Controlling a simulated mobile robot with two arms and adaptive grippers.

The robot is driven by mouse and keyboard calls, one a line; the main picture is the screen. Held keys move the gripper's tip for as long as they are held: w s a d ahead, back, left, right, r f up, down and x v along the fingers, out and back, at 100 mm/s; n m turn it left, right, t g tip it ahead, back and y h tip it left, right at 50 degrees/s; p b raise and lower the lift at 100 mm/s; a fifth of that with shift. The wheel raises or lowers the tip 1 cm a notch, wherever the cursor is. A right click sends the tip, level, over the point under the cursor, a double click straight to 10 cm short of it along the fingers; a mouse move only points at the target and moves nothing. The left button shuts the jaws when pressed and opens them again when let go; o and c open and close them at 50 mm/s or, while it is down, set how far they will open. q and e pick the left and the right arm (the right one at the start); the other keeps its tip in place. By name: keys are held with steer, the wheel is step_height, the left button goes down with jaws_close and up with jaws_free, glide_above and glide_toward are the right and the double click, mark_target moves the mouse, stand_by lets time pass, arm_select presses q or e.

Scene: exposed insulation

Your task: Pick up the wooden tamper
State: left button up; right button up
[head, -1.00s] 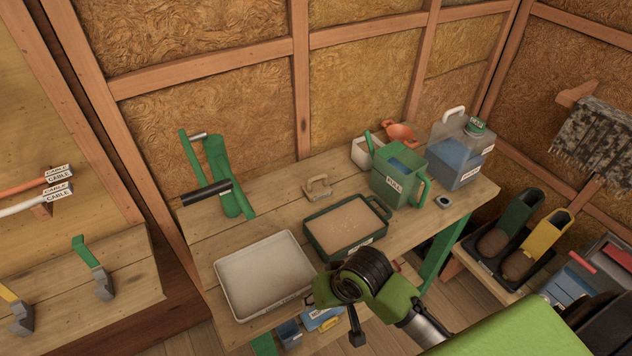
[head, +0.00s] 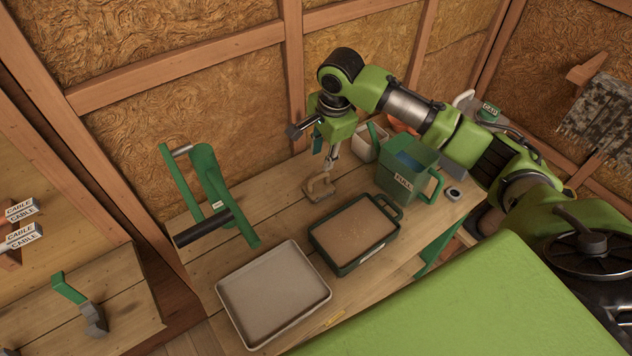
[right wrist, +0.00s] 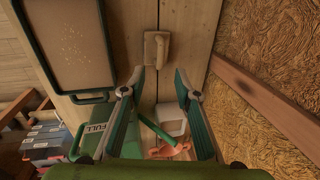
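The wooden tamper (head: 318,187) is a small pale wood block with a handle on top. It lies on the wooden workbench (head: 262,205), behind the green sand tray. My right gripper (head: 325,158) hangs pointing down just above it in the head view. In the right wrist view the tamper (right wrist: 157,50) shows just past the fingertips, roughly centred in the gap. The right gripper's two fingers (right wrist: 160,75) are apart, with nothing held between them. My left gripper is not in view.
The sand-filled green tray (head: 345,265) and a pale empty-looking tray (head: 272,330) stand in front. A green watering can (head: 403,178) marked FULL and a white container (head: 366,146) stand to the right. A green frame with a black bar (head: 205,229) stands left. The insulated wall rises close behind.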

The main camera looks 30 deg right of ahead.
glide_above(318, 176)
steer(key=s, duration=0.1)
steer(key=f, duration=0.6)
steer(key=shift+s+a+p, duration=0.1)
steer(key=shift+s+p, duration=0.1)
steer(key=shift+p, duration=0.15)
steer(key=shift+w+f, duration=0.15)
steer(key=shift+f, duration=0.4)
steer(key=shift+f+p, duration=0.3)
steer(key=f, duration=0.2)
steer(key=w+f+p, duration=0.1)
steer(key=f, duration=0.1)
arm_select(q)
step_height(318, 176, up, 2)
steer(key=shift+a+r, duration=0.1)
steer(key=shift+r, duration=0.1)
arm_select(e)
steer(key=shift+w+f, duration=0.1)
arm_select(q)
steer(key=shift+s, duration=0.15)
arm_select(e)
jaws_close()
